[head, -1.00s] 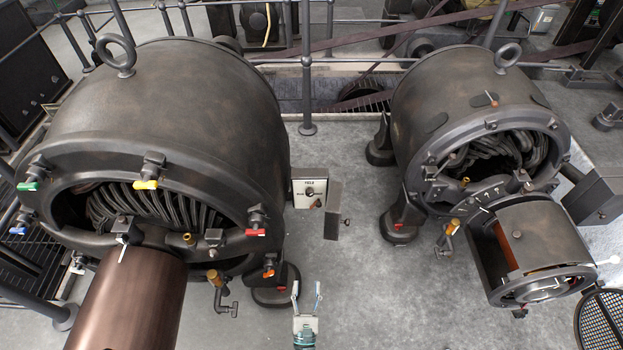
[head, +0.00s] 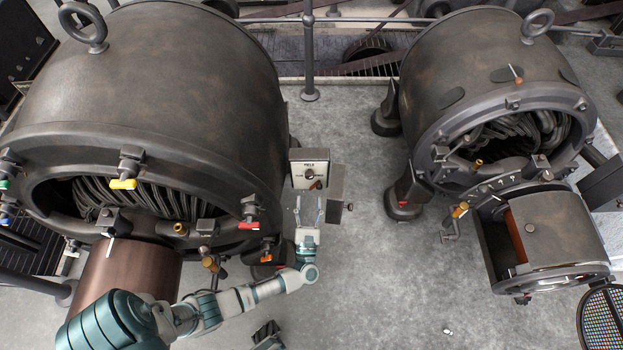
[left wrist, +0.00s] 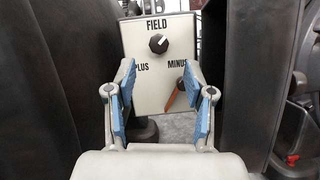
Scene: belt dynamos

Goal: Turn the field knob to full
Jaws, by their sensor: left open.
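The field knob (left wrist: 158,43) is a small round black knob with a white mark, which appears to point up and right. It sits under the word FIELD on a pale panel (left wrist: 150,97) marked PLUS and MINUS. In the head view the knob (head: 309,174) is small, on the panel (head: 296,181) between the two dynamos. My left gripper (head: 308,203) is open and empty, just in front of the panel. In the left wrist view its blue-padded fingers (left wrist: 158,78) point at the panel, with the knob above and between the tips, apart from them. My right gripper is not seen.
An orange-brown lever (left wrist: 174,95) sticks out below MINUS, close to the right finger. A large dynamo (head: 160,75) stands left of the panel and a smaller one (head: 480,65) right. A grey box (head: 337,184) adjoins the panel. The floor (head: 380,275) between the machines is clear.

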